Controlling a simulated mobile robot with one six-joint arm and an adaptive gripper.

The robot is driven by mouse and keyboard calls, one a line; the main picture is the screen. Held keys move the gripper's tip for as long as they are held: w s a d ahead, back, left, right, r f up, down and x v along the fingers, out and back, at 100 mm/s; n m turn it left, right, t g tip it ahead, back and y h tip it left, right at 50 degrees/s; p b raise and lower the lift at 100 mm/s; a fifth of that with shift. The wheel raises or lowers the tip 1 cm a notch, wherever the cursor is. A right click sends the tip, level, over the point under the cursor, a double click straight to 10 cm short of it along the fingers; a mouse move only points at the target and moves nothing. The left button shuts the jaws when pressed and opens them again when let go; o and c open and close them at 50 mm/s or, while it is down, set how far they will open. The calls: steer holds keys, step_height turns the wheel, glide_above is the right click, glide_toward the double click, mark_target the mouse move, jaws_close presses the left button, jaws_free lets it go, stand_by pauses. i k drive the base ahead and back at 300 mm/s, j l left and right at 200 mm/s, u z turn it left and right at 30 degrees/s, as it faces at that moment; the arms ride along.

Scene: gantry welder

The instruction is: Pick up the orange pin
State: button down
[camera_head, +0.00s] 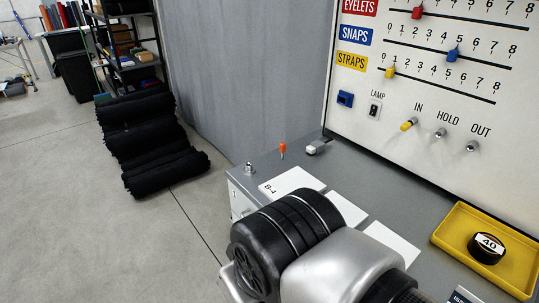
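The orange pin (282,150) stands upright on the grey worktop, near its far left edge. It is small in the head view, and its orange upper part shows clearly above a thin lower part. My arm covers the lower middle of the picture, in front of the worktop. My gripper is outside the frame, so its state and its distance to the pin do not show.
A small whitish block (317,147) lies right of the pin, and a metal knob (249,168) stands to its left. White cards (292,182) lie in front. A yellow tray (448,240) holds a black "40" puck (487,248). An upright control panel (440,110) bounds the back.

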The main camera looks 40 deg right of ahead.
mark_target(282, 146)
steer(key=i+j+z, duration=0.1)
steer(key=i+z, duration=0.4)
steer(key=i+j+z, duration=0.2)
steer(key=z, duration=0.25)
steer(key=i+j+z, duration=0.5)
steer(key=k+l, duration=0.05)
steer(key=l, duration=0.05)
